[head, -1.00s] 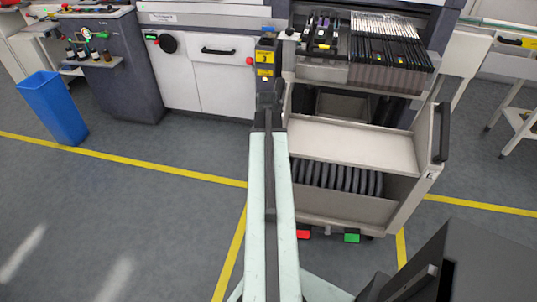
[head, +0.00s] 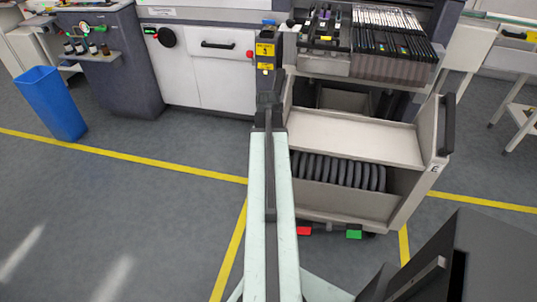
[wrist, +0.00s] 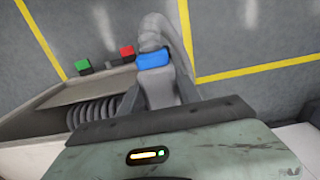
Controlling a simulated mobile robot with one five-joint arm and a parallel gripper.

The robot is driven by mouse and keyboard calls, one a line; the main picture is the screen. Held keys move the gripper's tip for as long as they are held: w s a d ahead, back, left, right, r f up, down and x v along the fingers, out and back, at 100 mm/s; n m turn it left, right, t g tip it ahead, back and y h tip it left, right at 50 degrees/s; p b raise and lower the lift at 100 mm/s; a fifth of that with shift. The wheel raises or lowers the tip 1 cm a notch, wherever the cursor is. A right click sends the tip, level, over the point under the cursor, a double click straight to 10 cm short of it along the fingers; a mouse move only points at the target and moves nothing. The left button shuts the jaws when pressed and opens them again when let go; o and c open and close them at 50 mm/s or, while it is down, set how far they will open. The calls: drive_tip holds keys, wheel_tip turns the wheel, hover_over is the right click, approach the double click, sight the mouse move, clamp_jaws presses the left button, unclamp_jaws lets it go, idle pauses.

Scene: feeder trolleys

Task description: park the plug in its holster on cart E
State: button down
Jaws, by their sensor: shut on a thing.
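Cart E (head: 405,207) stands right of my arm, with an "E" on its side panel. My gripper (wrist: 158,86) is shut on the plug (wrist: 166,92), a grey body with a blue band (wrist: 154,61) and a thick grey cable (wrist: 155,27) leading off it. In the head view my gripper (head: 268,88) is at the far end of my arm, by the cart's left edge, and the plug there is too small to make out. Just beyond is a dark upright piece with yellow labels (head: 265,50); I cannot tell whether this is the holster.
The cart carries feeders (head: 395,45) on top, an open shelf (head: 355,138), coiled hose (head: 335,170), a black handle (head: 447,124), and red (head: 304,230) and green (head: 354,234) pedals. A white machine (head: 205,75) stands behind. A blue bin (head: 50,103) is left.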

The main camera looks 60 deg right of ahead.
drive_tip(key=shift+f+b, duration=1.15)
drive_tip(key=shift+f, duration=0.05)
idle(0.9)
drive_tip(key=c, duration=0.8)
unclamp_jaws()
drive_tip(key=shift+o, duration=0.2)
drive_tip(key=shift+r, duration=0.15)
wheel_tip(320, 180, up, 8)
drive_tip(key=p, duration=0.8)
drive_tip(key=shift+f, duration=0.2)
